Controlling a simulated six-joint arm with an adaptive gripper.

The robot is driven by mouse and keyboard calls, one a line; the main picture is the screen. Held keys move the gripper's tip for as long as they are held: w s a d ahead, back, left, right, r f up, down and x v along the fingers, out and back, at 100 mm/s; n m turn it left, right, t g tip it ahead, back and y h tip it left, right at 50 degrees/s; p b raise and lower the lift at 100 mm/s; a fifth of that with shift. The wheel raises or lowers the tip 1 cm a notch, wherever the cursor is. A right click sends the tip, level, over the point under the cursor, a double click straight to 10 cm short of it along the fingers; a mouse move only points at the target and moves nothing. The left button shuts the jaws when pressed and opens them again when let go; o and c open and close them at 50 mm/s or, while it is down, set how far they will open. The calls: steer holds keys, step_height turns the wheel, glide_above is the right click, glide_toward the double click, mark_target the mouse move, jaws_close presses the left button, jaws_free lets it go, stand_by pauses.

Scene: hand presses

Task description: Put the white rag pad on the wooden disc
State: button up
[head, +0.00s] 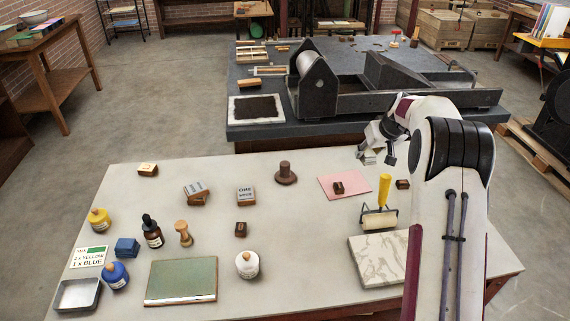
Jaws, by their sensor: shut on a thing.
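My gripper (377,157) is at the right, raised above the far edge of the pale table. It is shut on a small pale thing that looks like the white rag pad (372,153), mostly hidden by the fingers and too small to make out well. A brown round piece with a flat base and an upright knob (286,174) stands on the table, left of and below my gripper in the picture. It is the only disc-like wooden thing I can make out; I cannot tell if it is the wooden disc.
A pink sheet (328,186) with a small block, a yellow-handled roller (382,215) and a marble slab (377,262) lie near my arm. Stamps, bottles and a green plate (181,280) stand at left. A press (320,85) stands on the grey table behind.

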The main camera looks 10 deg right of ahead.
steer(key=w+a+r, duration=0.1)
steer(key=w+a, duration=0.2)
steer(key=a, duration=0.5)
steer(key=w+a+r, duration=0.2)
steer(key=w+a, duration=0.1)
steer(key=a, duration=0.5)
steer(key=w+a+r, duration=0.1)
steer(key=w+a, duration=0.2)
steer(key=a, duration=0.6)
steer(key=shift+r+m, duration=0.25)
steer(key=shift+m, duration=0.15)
steer(key=shift+f, duration=0.15)
glide_above(285, 163)
steer(key=shift+f, duration=3)
steer(key=shift+f, duration=0.15)
steer(key=shift+f, duration=1.7)
steer(key=shift+f, duration=0.1)
steer(key=o, duration=1.1)
steer(key=shift+c, duration=0.2)
